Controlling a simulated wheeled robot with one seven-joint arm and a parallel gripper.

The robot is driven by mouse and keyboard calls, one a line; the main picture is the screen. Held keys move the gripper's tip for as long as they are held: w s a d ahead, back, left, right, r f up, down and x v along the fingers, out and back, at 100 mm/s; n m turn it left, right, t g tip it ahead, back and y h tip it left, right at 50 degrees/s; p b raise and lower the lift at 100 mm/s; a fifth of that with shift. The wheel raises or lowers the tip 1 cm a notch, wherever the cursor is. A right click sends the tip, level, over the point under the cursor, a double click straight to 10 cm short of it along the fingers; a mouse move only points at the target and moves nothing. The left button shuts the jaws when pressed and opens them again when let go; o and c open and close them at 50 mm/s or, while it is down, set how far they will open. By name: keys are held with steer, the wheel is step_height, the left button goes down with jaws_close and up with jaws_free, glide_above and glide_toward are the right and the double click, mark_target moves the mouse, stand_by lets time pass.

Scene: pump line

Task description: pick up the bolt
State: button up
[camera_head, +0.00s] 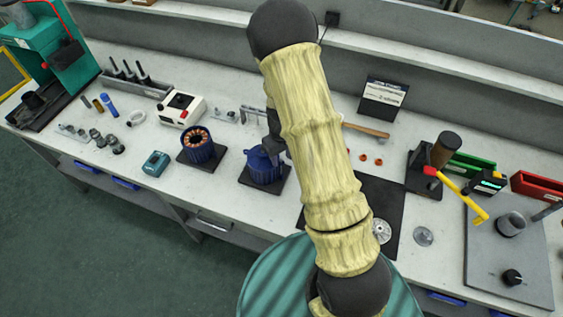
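I cannot pick out the bolt with certainty. Small grey metal pieces that may be bolts stand on the bench (226,116) left of my arm. My arm crosses the middle of the view, with a pale yellow sleeve. A dark part of my gripper (272,138) shows at the arm's left edge, just above the blue pump housing (262,168) on its black plate. My arm hides most of the gripper. Its fingers cannot be made out, nor whether they touch the housing or hold anything.
A blue motor with copper windings (197,148) and a white box with a red knob (183,108) stand left. A yellow-levered press (443,150) and red bin (537,187) stand farther right.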

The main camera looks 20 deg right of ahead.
jaws_close()
stand_by(0.4)
step_height(320, 180, up, 10)
steer(key=b, duration=0.1)
steer(key=shift+b, duration=0.4)
stand_by(0.6)
